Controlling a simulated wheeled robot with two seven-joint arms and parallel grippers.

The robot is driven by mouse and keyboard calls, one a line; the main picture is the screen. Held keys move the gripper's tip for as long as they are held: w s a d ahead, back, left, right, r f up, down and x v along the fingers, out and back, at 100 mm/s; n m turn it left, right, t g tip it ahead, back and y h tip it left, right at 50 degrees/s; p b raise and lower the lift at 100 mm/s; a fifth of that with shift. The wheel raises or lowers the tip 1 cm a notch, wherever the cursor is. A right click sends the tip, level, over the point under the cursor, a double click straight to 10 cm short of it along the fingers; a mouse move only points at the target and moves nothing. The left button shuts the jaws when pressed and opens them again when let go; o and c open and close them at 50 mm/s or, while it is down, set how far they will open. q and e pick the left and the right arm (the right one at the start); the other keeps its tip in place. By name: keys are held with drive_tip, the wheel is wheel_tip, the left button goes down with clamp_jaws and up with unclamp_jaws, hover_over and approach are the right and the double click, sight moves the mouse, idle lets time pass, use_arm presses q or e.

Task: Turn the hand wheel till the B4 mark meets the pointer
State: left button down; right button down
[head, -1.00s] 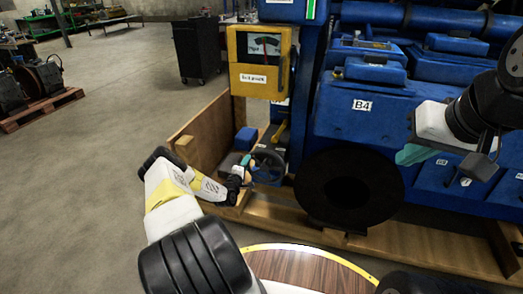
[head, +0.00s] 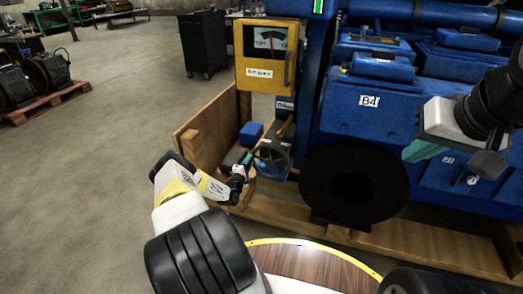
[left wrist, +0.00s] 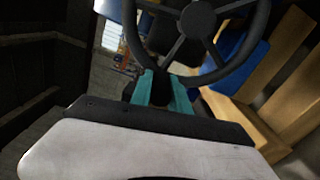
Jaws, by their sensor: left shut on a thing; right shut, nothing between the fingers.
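The dark hand wheel (head: 273,158) stands low beside the blue engine; its spokes and rim (left wrist: 195,20) fill the top of the left wrist view. My left gripper (head: 253,162) is at the wheel's left side in the head view. Its teal fingers (left wrist: 164,92) are shut on the rim. A white B4 label (head: 369,101) is on the engine's blue side. I cannot make out a pointer or marks at the wheel. My right gripper (head: 422,151) is shut and empty, in front of the engine at the right, away from the wheel.
A yellow box with a dial window (head: 268,53) hangs above the wheel; its reading is too small to tell. A large black disc (head: 353,185) stands right of the wheel. Wooden boards (head: 207,128) enclose the wheel's left.

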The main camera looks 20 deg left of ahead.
use_arm(q)
drive_tip(key=shift+d+f, duration=0.1)
drive_tip(key=shift+f, duration=0.05)
drive_tip(key=c, duration=1.3)
unclamp_jaws()
drive_tip(key=shift+o, duration=0.2)
drive_tip(key=s, duration=0.7)
drive_tip(key=shift+s, duration=0.4)
